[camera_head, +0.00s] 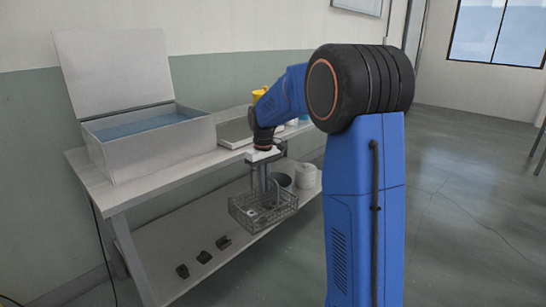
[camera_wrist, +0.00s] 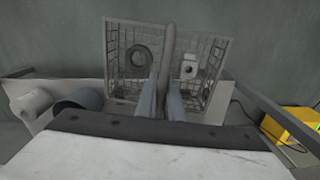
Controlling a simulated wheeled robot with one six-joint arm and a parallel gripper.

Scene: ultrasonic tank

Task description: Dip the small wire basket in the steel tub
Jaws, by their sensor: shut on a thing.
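The small wire basket (camera_head: 262,212) hangs from my gripper (camera_head: 266,181) in front of the bench edge, below the benchtop level. In the wrist view the basket (camera_wrist: 120,85) holds a dark ring (camera_wrist: 139,57) and a small pale block-like part (camera_wrist: 189,68). My gripper (camera_wrist: 162,90) is shut on the basket's upright handle (camera_wrist: 168,45). The steel tub (camera_head: 160,151) stands on the left of the bench, left of the basket and apart from it. Its lid (camera_head: 115,70) is raised, and blue liquid (camera_head: 140,126) shows inside.
The bench (camera_head: 105,188) has a pale tray (camera_head: 235,132) right of the tub. A yellow object (camera_head: 258,95) stands behind my arm. The lower shelf (camera_head: 165,250) holds several small black items, a grey container (camera_head: 281,181) and white rolls (camera_head: 306,175). Floor is open at right.

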